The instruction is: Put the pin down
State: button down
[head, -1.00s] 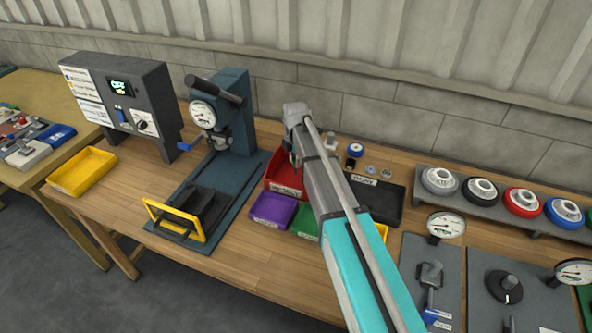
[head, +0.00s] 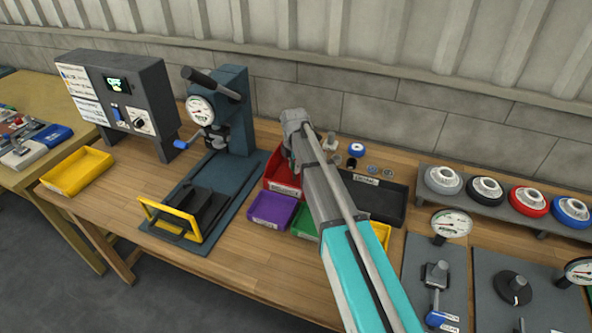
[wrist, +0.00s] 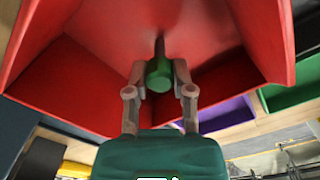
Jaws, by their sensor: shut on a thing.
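A green pin (wrist: 159,72) shows in the wrist view between the two fingers of my gripper (wrist: 160,82), which is shut on it. The pin's round end faces the camera and its thinner, darker shank points away. A red bin (wrist: 95,60) surrounds the pin in the wrist view, its floor and walls filling most of the picture. I cannot tell whether the pin touches the bin floor. In the head view the red bin (head: 273,183) is partly behind my arm, and the pin and fingertips are hidden.
A purple bin (head: 272,210) and a green bin (head: 304,222) sit in front of the red bin. A dark tray (head: 378,200) lies to the right. A blue press (head: 233,110) stands to the left. Bare wood shows at the front of the bench (head: 235,258).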

aim_at(294, 165)
jog(key=shift+f, duration=0.25)
jog(key=shift+c, duration=2.4)
grip_release()
jog(key=shift+r, duration=0.15)
notch_tip(294, 165, up, 12)
jog(key=p, duration=1.2)
jog(key=shift+r, duration=0.1)
jog(key=shift+s, duration=0.1)
